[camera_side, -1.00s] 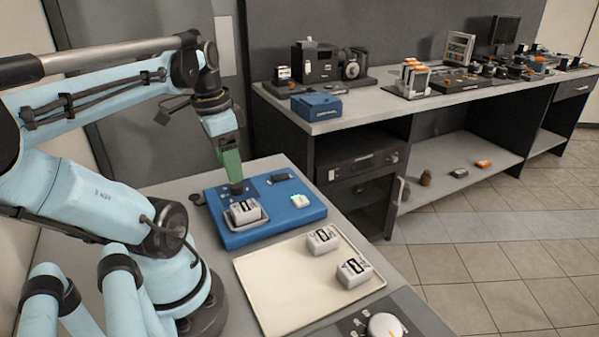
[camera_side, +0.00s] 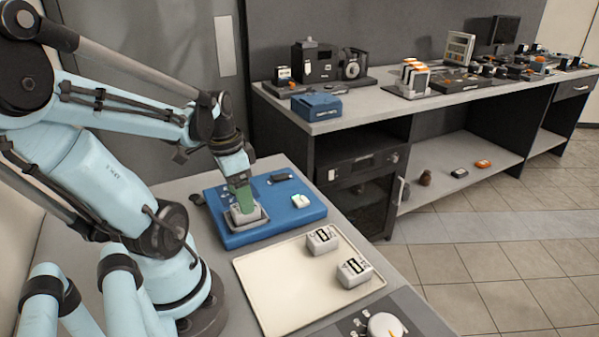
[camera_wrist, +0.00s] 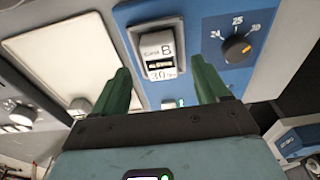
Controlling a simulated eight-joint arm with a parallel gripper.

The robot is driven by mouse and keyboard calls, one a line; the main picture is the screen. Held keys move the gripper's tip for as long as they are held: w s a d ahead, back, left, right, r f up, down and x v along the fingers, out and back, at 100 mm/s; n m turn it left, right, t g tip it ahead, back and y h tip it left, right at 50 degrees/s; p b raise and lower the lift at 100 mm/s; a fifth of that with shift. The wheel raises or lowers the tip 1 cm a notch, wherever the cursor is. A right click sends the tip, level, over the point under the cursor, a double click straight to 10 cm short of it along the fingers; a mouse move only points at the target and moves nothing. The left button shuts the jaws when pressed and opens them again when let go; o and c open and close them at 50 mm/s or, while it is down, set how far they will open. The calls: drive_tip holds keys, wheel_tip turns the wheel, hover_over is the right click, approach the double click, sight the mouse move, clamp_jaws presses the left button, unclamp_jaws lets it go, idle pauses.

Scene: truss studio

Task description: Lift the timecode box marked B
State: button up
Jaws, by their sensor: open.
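The timecode box marked B (camera_wrist: 158,52) is a pale grey block with a dark window and "30" on its label. It sits in a shallow grey holder (camera_side: 264,224) on a blue board (camera_side: 285,226). In the side view the box (camera_side: 239,217) is partly covered by my gripper. My gripper (camera_wrist: 161,66) has green fingers, spread apart with the box between and beyond their tips in the wrist view. In the side view my gripper (camera_side: 243,207) is right over the holder, pointing down. Whether the fingers touch the box is unclear.
Two similar pale boxes (camera_side: 322,240) (camera_side: 355,272) stand on a cream tray (camera_side: 272,290) in front of the board. A small white item (camera_side: 301,201) and a dark item (camera_side: 281,177) are on the board. A dial (camera_wrist: 237,50) is beside the box.

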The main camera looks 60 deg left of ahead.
sight(240, 219)
drive_tip(key=shift+w+f, duration=0.15)
drive_tip(key=shift+f, duration=0.65)
drive_tip(key=shift+w+f, duration=0.1)
drive_tip(key=shift+f, duration=0.65)
drive_tip(key=shift+c, duration=0.4)
drive_tip(key=c, duration=1.2)
drive_tip(key=shift+r, duration=0.1)
